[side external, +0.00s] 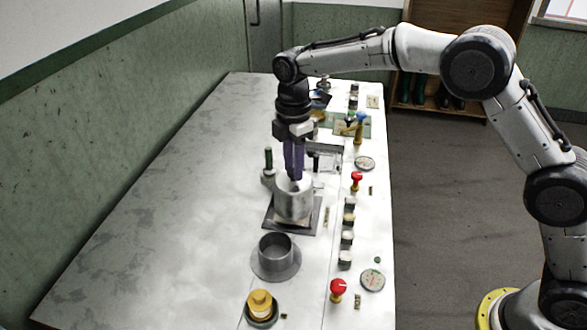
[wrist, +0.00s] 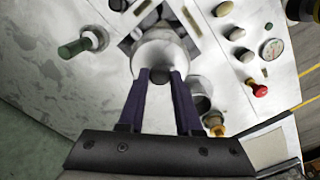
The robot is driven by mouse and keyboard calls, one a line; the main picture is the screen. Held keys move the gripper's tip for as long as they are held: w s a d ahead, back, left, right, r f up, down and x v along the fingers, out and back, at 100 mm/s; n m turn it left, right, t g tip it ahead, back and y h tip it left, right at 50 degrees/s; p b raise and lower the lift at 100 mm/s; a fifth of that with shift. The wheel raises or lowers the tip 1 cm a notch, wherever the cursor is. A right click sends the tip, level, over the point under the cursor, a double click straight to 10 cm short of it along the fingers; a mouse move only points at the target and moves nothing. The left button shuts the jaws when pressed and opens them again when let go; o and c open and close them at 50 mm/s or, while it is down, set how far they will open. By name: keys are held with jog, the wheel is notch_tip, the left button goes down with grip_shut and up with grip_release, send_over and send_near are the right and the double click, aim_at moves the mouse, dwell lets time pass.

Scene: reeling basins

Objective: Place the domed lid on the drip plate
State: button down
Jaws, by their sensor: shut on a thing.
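My gripper (side external: 293,182) is above the silver pot (side external: 294,206), which stands on a square dark base. In the wrist view, my gripper (wrist: 159,78) is shut on the small dark knob of the pale domed lid (wrist: 158,53). The lid is at the pot's top; I cannot tell whether it rests on the rim or is just clear of it. A round grey plate (side external: 289,270) with an upright open collar lies nearer the camera and looks like the drip plate. It is partly visible in the wrist view (wrist: 198,83), right of my fingers.
A yellow-capped item (side external: 261,301) sits in a dark ring at the near end. A green-handled post (side external: 268,160) stands left of the pot. Red knobs (side external: 337,288), gauges (side external: 372,280) and several small knobs line the right side. The table's left part is bare.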

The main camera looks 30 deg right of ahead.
jog(key=shift+f, duration=0.7)
jog(key=c, duration=0.6)
grip_release()
jog(key=shift+f, duration=0.2)
notch_tip(320, 180, up, 12)
jog(key=shift+r, duration=0.2)
